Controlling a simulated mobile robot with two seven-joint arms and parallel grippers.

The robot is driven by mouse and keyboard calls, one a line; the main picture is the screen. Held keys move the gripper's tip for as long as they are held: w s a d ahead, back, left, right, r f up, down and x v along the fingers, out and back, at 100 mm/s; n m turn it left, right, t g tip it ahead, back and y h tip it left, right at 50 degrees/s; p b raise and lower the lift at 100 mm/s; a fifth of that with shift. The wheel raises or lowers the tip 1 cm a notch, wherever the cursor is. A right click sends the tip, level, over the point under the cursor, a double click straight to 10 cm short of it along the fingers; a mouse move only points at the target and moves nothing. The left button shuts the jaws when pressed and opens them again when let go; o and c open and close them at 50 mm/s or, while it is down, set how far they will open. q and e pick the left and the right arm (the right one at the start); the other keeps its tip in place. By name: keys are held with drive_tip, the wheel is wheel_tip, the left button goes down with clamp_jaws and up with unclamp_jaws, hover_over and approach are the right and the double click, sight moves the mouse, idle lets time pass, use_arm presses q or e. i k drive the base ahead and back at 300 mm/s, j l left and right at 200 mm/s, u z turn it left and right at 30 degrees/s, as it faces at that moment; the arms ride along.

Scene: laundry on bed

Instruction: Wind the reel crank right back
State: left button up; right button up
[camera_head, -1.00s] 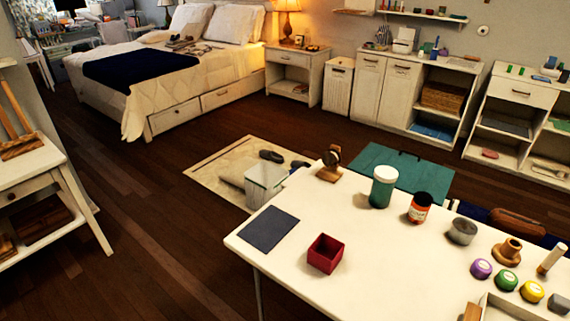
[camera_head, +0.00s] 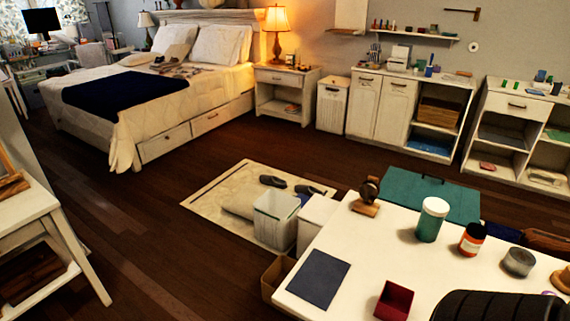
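No reel crank can be made out for certain. A small wooden stand with a dark round part (camera_head: 367,195) is on the white table's far left corner; it is too small to tell whether it is a reel or has a crank. A small pale disc (camera_head: 473,47) is fixed to the back wall, and no handle can be seen on it. Neither of my grippers is in view. A black ribbed shape fills the bottom right and hides part of the table.
The white table (camera_head: 370,247) carries a dark mat (camera_head: 318,278), a red box (camera_head: 394,301), a teal jar (camera_head: 432,219), an orange jar (camera_head: 472,239) and a grey tin (camera_head: 519,262). Bins (camera_head: 275,219) stand left of it. The wooden floor (camera_head: 150,230) at left is open.

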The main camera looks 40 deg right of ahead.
sight(369, 190)
drive_tip(key=i+j+u, duration=0.1)
drive_tip(key=i, duration=0.55)
drive_tip(key=i+j, duration=0.15)
drive_tip(key=i, duration=0.45)
drive_tip(key=i+z, duration=0.6)
drive_tip(key=z, duration=0.15)
drive_tip(key=i+j+z, duration=0.15)
drive_tip(key=z, duration=0.2)
drive_tip(key=i+z, duration=0.2)
drive_tip(key=z, duration=0.25)
drive_tip(key=i+z, duration=0.25)
drive_tip(key=z, duration=0.25)
drive_tip(key=i+j+z, duration=0.2)
drive_tip(key=z, duration=0.25)
